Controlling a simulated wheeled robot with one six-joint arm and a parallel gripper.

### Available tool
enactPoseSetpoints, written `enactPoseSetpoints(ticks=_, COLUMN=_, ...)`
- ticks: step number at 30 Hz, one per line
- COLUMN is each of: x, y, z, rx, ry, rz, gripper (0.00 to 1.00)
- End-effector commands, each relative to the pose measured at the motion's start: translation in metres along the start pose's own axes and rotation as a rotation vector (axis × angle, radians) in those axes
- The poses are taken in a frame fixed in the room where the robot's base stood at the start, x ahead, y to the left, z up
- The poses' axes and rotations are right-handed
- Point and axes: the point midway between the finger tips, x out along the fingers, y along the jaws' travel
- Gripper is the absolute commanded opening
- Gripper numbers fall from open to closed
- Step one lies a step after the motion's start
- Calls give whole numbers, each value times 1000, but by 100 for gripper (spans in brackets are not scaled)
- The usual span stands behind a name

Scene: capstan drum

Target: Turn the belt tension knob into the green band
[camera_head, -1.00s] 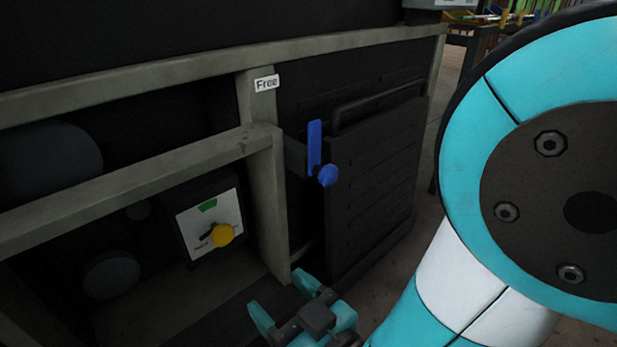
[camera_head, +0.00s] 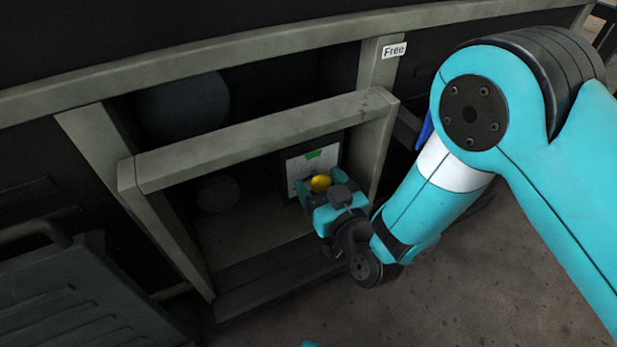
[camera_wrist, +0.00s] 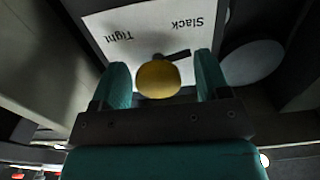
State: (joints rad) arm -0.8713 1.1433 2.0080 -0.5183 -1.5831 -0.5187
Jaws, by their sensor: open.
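The yellow belt tension knob (camera_head: 319,183) sits on a white dial plate (camera_head: 297,166) inside the frame opening. In the wrist view the knob (camera_wrist: 158,80) shows between the two teal fingers of my gripper (camera_wrist: 161,85), with a gap on each side. The plate (camera_wrist: 125,22) reads "Slack" and "Tight" upside down there, and the black pointer (camera_wrist: 177,55) lies toward "Slack". The green band is not visible in the wrist view. My gripper (camera_head: 322,187) is open at the knob.
A grey rail (camera_head: 250,140) crosses above the dial, and a post (camera_head: 373,140) with a "Free" label (camera_head: 394,50) stands at its right. A blue lever (camera_head: 424,130) is partly hidden behind my arm. Dark round drums (camera_head: 217,193) sit left. A dark panel (camera_head: 85,300) leans at lower left.

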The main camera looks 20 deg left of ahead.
Motion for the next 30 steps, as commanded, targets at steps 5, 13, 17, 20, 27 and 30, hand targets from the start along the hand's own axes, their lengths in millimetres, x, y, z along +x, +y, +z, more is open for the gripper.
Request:
enactPoseSetpoints(ticks=5, x=-1, y=2, z=0, rx=0, ry=0, rz=4, gripper=69)
enactPoseSetpoints(ticks=13, x=-1, y=2, z=0, rx=0, ry=0, rz=3, gripper=21)
enactPoseSetpoints(ticks=17, x=-1, y=2, z=0, rx=3, ry=0, rz=3, gripper=21)
enactPoseSetpoints(ticks=20, x=-1, y=2, z=0, rx=15, ry=0, rz=3, gripper=21)
enactPoseSetpoints(ticks=27, x=0, y=1, z=0, rx=112, ry=0, rz=3, gripper=21)
enactPoseSetpoints(ticks=30, x=0, y=1, z=0, rx=184, ry=0, rz=3, gripper=21)
